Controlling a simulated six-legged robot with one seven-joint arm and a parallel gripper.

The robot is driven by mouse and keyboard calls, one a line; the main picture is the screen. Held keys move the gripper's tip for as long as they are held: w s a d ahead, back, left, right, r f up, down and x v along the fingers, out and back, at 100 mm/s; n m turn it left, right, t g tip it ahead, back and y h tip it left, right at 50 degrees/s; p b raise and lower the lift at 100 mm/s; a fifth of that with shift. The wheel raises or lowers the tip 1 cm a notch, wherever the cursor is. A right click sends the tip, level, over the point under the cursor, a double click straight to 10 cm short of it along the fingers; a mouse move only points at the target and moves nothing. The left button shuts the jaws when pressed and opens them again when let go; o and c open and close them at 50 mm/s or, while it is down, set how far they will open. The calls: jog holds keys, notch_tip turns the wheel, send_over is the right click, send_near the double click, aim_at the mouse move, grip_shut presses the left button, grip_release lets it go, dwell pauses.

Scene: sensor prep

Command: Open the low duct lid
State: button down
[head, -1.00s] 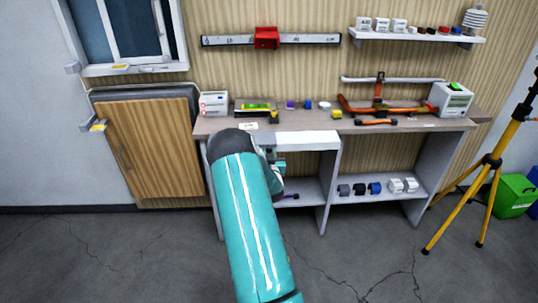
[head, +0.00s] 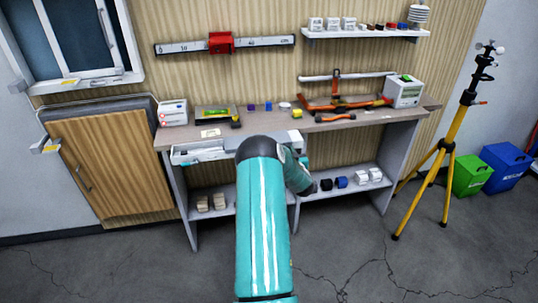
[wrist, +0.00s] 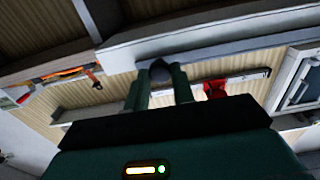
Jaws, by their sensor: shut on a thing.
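A low wooden panel with a handle (head: 108,160), which looks like the duct lid, stands against the wall at the left in the head view and appears closed. My gripper (wrist: 161,84) shows in the wrist view, its two green fingers shut on a dark round knob (wrist: 160,70). The knob seems to belong to the pale drawer front (wrist: 205,50) beside it. In the head view the white drawer (head: 197,156) under the bench top is partly pulled out, with small items inside. My own arm hides the fingers and knob there.
The bench top (head: 255,128) carries tools and small boxes. Below, shelves hold several blocks (head: 345,182). A yellow tripod (head: 447,150) and green (head: 472,175) and blue (head: 505,165) bins stand at the right. The cracked floor in front of the wooden panel is clear.

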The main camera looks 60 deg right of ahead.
jog(key=shift+s+d+f, duration=0.1)
jog(key=shift+s+d, duration=1.1)
jog(key=shift+s, duration=0.3)
jog(key=c, duration=1.2)
grip_release()
jog(key=shift+o, duration=0.2)
jog(key=v, duration=1.3)
jog(key=shift+s+a, duration=0.25)
jog(key=shift+a, duration=0.05)
